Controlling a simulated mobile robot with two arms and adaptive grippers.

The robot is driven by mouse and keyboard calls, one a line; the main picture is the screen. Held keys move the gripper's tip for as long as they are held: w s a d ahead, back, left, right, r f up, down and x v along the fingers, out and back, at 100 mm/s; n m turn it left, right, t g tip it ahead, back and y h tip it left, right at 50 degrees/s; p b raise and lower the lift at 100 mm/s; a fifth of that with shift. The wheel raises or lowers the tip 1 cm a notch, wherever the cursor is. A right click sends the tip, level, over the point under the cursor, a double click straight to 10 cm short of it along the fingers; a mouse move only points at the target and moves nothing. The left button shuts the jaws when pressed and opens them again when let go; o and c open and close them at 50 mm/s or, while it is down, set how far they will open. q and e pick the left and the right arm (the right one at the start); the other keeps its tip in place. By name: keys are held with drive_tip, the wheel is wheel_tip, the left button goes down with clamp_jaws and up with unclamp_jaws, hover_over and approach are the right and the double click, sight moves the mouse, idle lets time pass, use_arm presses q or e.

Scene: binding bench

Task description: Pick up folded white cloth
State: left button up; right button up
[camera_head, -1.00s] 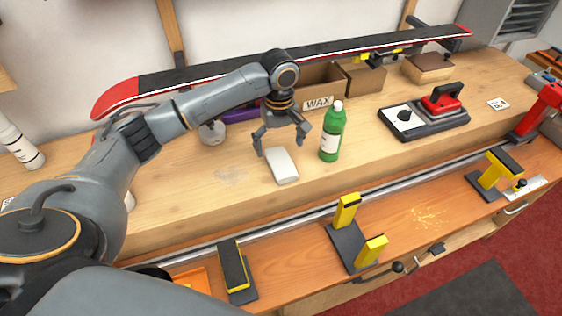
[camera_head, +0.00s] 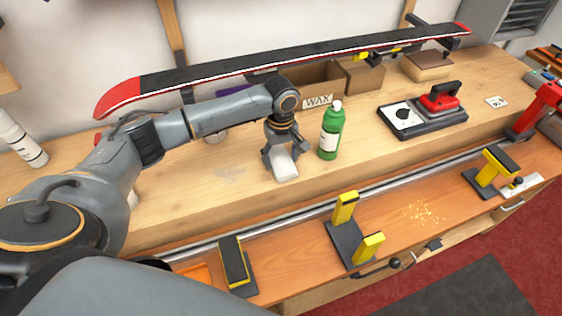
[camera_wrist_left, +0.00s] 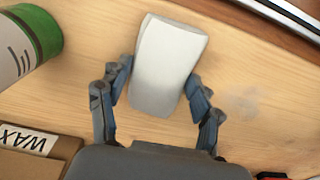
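The folded white cloth (camera_head: 284,168) is a small pale block lying on the wooden bench, left of the green bottle. It also shows in the left wrist view (camera_wrist_left: 165,68), between the two fingers. My left gripper (camera_head: 282,158) is over the cloth, pointing down, with one finger along each long side. The left gripper (camera_wrist_left: 160,78) looks closed in against both sides of the cloth, which still appears to rest on the bench. The gripper hides the cloth's far end in the head view. My right gripper is not in view.
A green bottle (camera_head: 331,132) stands close to the right of the gripper. A cardboard WAX box (camera_head: 318,88) is behind it, under a long red-and-black ski (camera_head: 300,50). A red-handled iron (camera_head: 440,98) sits farther right. Yellow clamps (camera_head: 345,208) stand on the lower front ledge.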

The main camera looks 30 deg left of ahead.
use_arm(q)
drive_tip(key=shift+c, duration=1.4)
drive_tip(key=shift+r+b, duration=0.45)
drive_tip(key=shift+r, duration=0.1)
drive_tip(key=s+r, duration=0.1)
drive_tip(key=r, duration=0.1)
drive_tip(key=s+d+r+b, duration=0.1)
drive_tip(key=s+r, duration=0.1)
drive_tip(key=r, duration=0.1)
drive_tip(key=s+r, duration=0.1)
drive_tip(key=r, duration=0.1)
drive_tip(key=shift+s+d+r+b, duration=0.2)
drive_tip(key=shift+s+d+b, duration=0.05)
drive_tip(key=shift+b, duration=0.1)
drive_tip(key=s+d+r+b, duration=0.1)
drive_tip(key=s+r, duration=0.3)
drive_tip(key=s, duration=0.4)
drive_tip(key=shift+s+d+r, duration=0.25)
drive_tip(key=shift+s+d, duration=0.15)
drive_tip(key=shift+d, duration=0.5)
